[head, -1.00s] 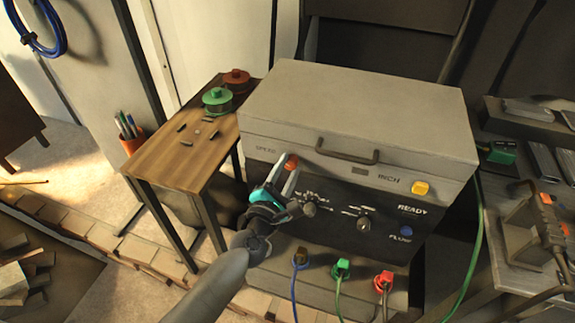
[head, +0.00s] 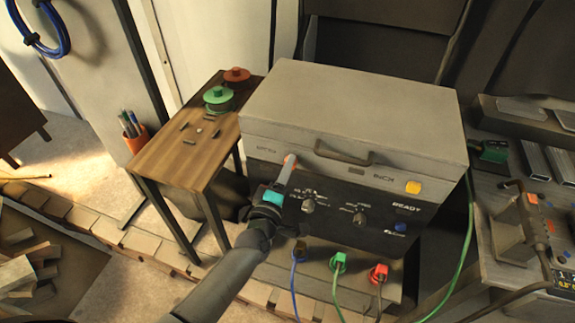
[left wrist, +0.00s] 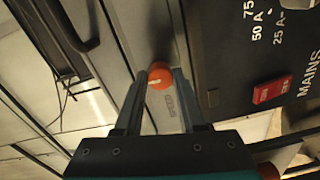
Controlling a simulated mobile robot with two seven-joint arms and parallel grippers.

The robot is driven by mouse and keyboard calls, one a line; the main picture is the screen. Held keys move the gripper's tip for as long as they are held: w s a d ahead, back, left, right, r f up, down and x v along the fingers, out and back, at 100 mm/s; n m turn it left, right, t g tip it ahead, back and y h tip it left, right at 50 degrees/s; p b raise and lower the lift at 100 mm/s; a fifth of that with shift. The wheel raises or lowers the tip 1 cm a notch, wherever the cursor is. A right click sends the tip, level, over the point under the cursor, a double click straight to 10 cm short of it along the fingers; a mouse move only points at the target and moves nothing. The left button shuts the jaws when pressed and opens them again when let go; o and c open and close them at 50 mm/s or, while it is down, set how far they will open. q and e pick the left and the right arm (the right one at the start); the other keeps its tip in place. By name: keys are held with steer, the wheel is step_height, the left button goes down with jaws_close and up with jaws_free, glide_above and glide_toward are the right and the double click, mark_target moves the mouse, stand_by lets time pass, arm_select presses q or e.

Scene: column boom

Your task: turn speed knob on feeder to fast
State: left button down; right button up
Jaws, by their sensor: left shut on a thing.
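The feeder (head: 350,105) is the pale grey box with a dark handle on top of a black unit. Its speed knob (left wrist: 160,74) is a small orange-red cap beside the word SPEED in the left wrist view. It also shows at the feeder's left front in the head view (head: 290,159), mostly behind my fingers. My left gripper (head: 288,167) is at the knob, its two fingers on either side of it and shut on it in the left wrist view (left wrist: 158,82). The knob's pointer and any fast mark cannot be made out. My right gripper is not in view.
The black unit (head: 375,232) below has dials and plugged cables, with a red switch (left wrist: 272,91) near MAINS. A wooden side table (head: 185,160) with green and red-brown spools stands left. A cluttered bench (head: 510,275) stands right. The feeder's handle (head: 345,153) juts out near my gripper.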

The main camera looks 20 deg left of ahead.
arm_select(q)
steer(key=shift+f+m+y+p, duration=0.15)
steer(key=shift+m+p, duration=0.7)
steer(key=shift+m, duration=3.5)
steer(key=shift+r+m+y+p, duration=0.15)
steer(key=shift+m+p, duration=0.7)
steer(key=shift+m, duration=3.5)
steer(key=shift+f, duration=0.1)
steer(key=c, duration=0.5)
jaws_free()
steer(key=shift+s, duration=0.1)
